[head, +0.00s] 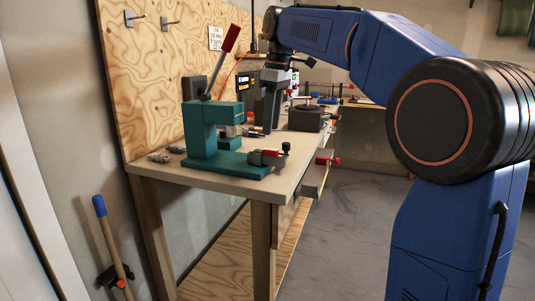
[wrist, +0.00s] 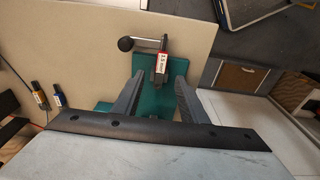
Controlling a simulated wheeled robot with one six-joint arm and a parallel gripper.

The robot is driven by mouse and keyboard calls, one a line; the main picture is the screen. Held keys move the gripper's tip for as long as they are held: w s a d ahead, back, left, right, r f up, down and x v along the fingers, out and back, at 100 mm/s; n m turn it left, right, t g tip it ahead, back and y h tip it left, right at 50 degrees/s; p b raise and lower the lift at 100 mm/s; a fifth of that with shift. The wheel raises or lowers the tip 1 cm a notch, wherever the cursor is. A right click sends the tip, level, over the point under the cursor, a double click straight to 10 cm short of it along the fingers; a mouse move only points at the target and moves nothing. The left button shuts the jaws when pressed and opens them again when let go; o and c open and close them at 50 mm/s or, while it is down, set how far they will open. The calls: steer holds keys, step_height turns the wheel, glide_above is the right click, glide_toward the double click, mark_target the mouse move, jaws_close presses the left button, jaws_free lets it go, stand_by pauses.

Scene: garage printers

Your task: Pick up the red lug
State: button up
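A small red piece with a white printed label (wrist: 162,66) sits at the teal press, beside a black ball-ended lever. I take it for the red lug; in the head view the red part (head: 271,153) shows at the right end of the teal base. My gripper (wrist: 156,82) is open and empty, pointing down. In the wrist view the red piece lies just beyond the fingertips, in line with the gap. In the head view my gripper (head: 268,126) hangs above the bench, behind the red part. Whether the red piece is clamped there, I cannot tell.
The teal press (head: 208,138) with its raised red-handled lever stands on the bench (head: 225,186). A dark round fixture (head: 305,118) stands farther back.

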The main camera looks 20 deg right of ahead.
mark_target(268, 149)
steer(key=shift+w+a+f, duration=0.1)
steer(key=shift+a+f, duration=0.05)
steer(key=shift+f, duration=1.6)
steer(key=shift+w+a+f, duration=0.1)
steer(key=shift+a+f, duration=0.05)
steer(key=shift+f, duration=1.6)
jaws_close()
